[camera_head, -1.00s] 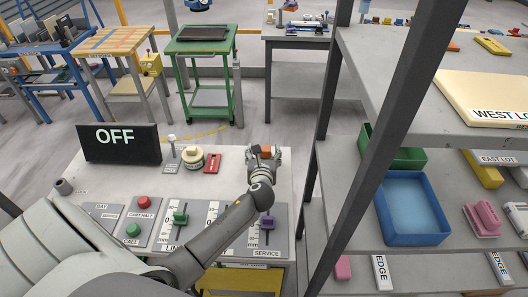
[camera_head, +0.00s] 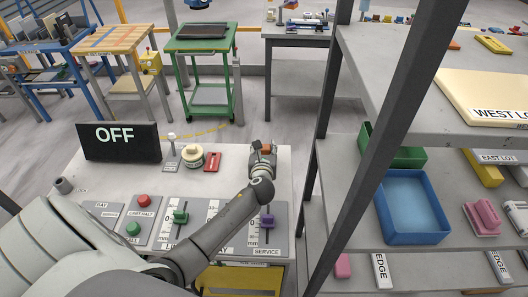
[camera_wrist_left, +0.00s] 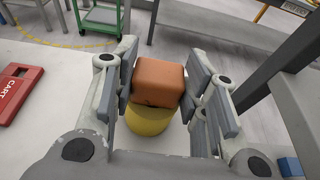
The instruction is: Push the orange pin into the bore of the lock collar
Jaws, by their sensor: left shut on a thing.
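An orange block-shaped piece (camera_wrist_left: 158,80), which looks like the head of the orange pin, sits between the fingers of my left gripper (camera_wrist_left: 162,92) in the left wrist view. The fingers are shut on its sides. A yellow round piece (camera_wrist_left: 148,120) shows just below it; I cannot tell whether this is the lock collar or part of the pin, and no bore shows. In the head view my left gripper (camera_head: 262,149) is over the right end of the grey panel table, with the orange pin (camera_head: 267,147) small in it. My right gripper is out of view.
A red plate (camera_head: 212,162) and a cream round knob (camera_head: 192,156) stand left of the gripper. Purple (camera_head: 267,221) and green sliders (camera_head: 180,217) are nearer. A dark rack post (camera_head: 325,90) rises close on the right. The black OFF sign (camera_head: 120,142) stands at the left.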

